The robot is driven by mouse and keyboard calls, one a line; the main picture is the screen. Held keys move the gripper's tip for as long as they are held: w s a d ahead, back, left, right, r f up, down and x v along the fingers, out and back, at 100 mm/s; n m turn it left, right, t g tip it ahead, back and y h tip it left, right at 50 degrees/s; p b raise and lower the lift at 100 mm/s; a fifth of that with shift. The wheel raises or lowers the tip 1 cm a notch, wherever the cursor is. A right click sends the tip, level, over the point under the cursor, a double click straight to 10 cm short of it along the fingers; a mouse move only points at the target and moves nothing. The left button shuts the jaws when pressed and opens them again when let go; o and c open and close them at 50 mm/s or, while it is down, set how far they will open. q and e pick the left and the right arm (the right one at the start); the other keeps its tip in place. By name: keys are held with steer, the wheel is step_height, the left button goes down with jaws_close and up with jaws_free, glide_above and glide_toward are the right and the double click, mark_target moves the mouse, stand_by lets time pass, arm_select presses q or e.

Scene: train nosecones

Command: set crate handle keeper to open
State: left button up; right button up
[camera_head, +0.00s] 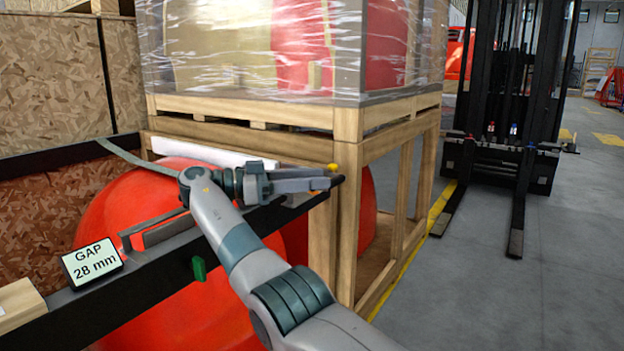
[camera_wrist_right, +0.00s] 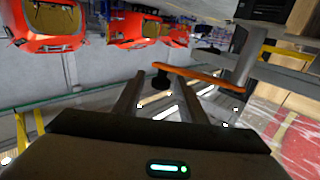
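No part carries a readable name marking it as the crate handle keeper. My right gripper (camera_head: 322,180) reaches over the dark rail to the wooden crate frame (camera_head: 347,132), at its front corner post. A small yellow knob (camera_head: 332,167) shows right at the fingertips. In the right wrist view, my gripper's two fingers (camera_wrist_right: 157,100) stand apart, with a gap between them. My left gripper is not in view.
The dark rail (camera_head: 50,312) carries a sign reading "GAP 28 mm" (camera_head: 92,262), a grey handle (camera_head: 165,230) and a green tab (camera_head: 199,268). Red nosecones (camera_head: 130,208) sit behind it. A black forklift (camera_head: 515,110) stands at right, with open floor (camera_head: 480,290) in front.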

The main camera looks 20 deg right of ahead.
steer(key=shift+r, duration=0.15)
